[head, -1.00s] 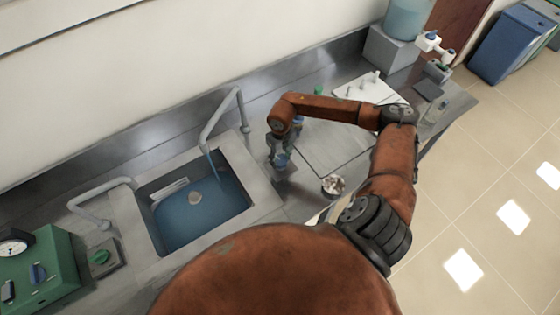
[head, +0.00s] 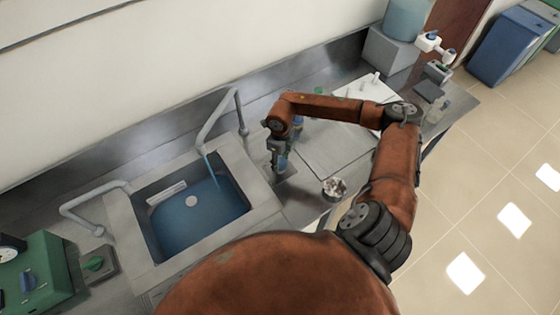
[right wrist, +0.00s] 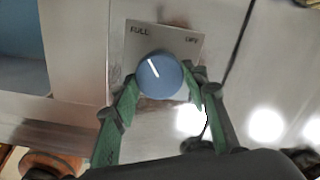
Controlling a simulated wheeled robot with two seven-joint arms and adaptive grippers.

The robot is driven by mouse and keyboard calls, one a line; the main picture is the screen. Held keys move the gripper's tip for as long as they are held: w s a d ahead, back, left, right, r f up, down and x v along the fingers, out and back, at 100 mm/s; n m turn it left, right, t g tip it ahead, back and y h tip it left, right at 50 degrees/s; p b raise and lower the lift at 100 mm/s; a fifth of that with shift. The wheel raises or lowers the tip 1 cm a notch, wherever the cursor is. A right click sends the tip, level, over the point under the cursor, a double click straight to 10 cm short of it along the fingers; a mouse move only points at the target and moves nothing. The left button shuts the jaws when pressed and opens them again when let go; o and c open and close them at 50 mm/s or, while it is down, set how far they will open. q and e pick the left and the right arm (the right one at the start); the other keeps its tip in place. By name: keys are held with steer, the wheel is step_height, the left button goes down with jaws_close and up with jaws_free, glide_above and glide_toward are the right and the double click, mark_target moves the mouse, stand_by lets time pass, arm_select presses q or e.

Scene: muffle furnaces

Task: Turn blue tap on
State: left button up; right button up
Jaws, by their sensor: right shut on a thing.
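The blue tap knob (right wrist: 166,72) sits on a metal plate (right wrist: 186,38) marked FULL at left and OFF at right. Its white pointer line tilts up and to the left, toward FULL. My right gripper (right wrist: 160,84) is shut on the knob, with a green finger on each side. In the head view my right gripper (head: 281,165) points down at the counter just right of the sink and mostly hides the knob. A blue stream of water (head: 211,168) falls from the far faucet (head: 218,122) into the sink (head: 240,207). My left gripper is out of view.
A small bowl (head: 334,188) stands right of my gripper. A white rack (head: 362,92) lies farther back.

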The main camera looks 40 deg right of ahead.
mark_target(280, 163)
steer(key=o, duration=1.2)
steer(key=shift+c, duration=0.2)
step_height(280, 163, up, 12)
